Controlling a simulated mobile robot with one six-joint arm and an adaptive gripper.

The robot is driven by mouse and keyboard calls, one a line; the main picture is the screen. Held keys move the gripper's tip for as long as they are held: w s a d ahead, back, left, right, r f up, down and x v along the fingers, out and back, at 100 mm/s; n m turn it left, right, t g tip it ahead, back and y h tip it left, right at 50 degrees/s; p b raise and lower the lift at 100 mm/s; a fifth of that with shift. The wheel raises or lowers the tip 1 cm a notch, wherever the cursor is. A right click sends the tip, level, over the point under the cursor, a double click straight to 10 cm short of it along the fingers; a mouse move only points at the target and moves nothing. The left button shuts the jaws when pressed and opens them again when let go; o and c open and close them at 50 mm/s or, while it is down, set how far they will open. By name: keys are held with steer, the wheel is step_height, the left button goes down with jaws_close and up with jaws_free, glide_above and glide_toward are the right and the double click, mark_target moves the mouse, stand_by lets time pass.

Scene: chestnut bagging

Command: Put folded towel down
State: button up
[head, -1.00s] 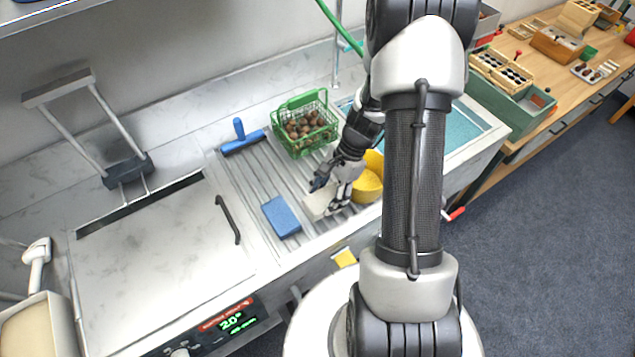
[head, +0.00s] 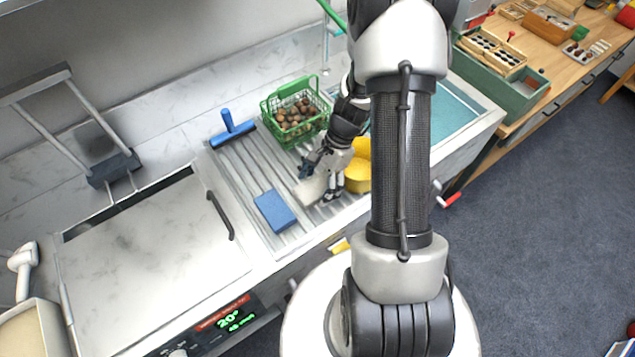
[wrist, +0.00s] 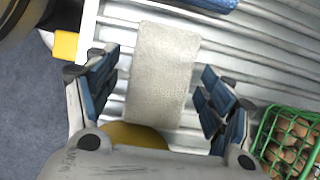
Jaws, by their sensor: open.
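The folded towel (head: 309,190) is a pale beige rectangle lying on the ribbed metal drainboard, right of the blue sponge (head: 275,211). In the wrist view the towel (wrist: 163,70) lies lengthwise between my fingers. My gripper (head: 321,180) is over the towel's right part in the head view. In the wrist view my gripper (wrist: 158,80) is open, with a blue-padded finger on each side and a visible gap to the towel on both sides.
A yellow bowl (head: 357,175) stands close to the gripper on the right. A green basket (head: 297,112) of chestnuts and a blue squeegee (head: 232,130) are behind. A yellow item (head: 340,246) is at the counter's front edge. The drainboard around the sponge is partly clear.

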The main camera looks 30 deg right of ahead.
steer(key=p+v, duration=0.4)
steer(key=v, duration=0.8)
step_height(320, 180, up, 8)
steer(key=n+h, duration=0.1)
steer(key=n, duration=0.3)
glide_above(318, 185)
steer(key=s+a+r+n+t+h, duration=0.3)
steer(key=s+a+r+n+t, duration=0.1)
steer(key=s+a+r+n, duration=0.7)
step_height(318, 185, up, 4)
steer(key=s+n, duration=0.2)
steer(key=s, duration=0.1)
steer(key=shift+a+n+t, duration=0.3)
steer(key=shift+a+t, duration=0.1)
steer(key=shift+w, duration=0.1)
